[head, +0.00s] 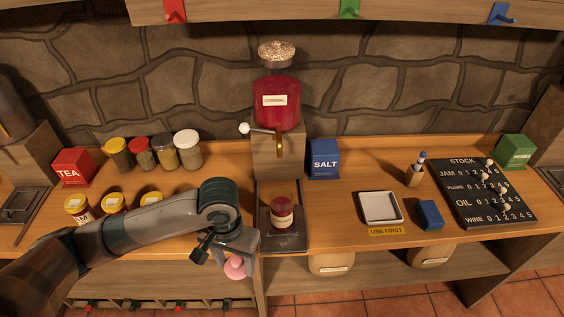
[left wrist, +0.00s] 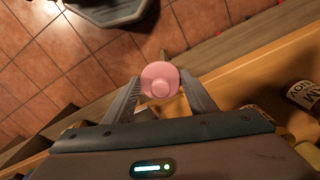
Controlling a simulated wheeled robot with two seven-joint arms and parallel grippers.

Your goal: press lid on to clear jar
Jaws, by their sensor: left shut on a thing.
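My left gripper (head: 232,258) is shut on a round pink lid (head: 235,268) with a small knob. The left wrist view shows the pink lid (left wrist: 160,80) between the two fingertips. The lid is held in front of the counter's front edge, to the left of and nearer than the clear jar. The clear jar (head: 282,212) has red contents and a pale label. It stands upright and appears open on the dark tray (head: 283,243) under the red dispenser (head: 277,103). Lid and jar are apart. My right gripper is not in view.
Several lidded jars (head: 188,150) stand at the left, with yellow-lidded ones (head: 114,203) by my arm.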

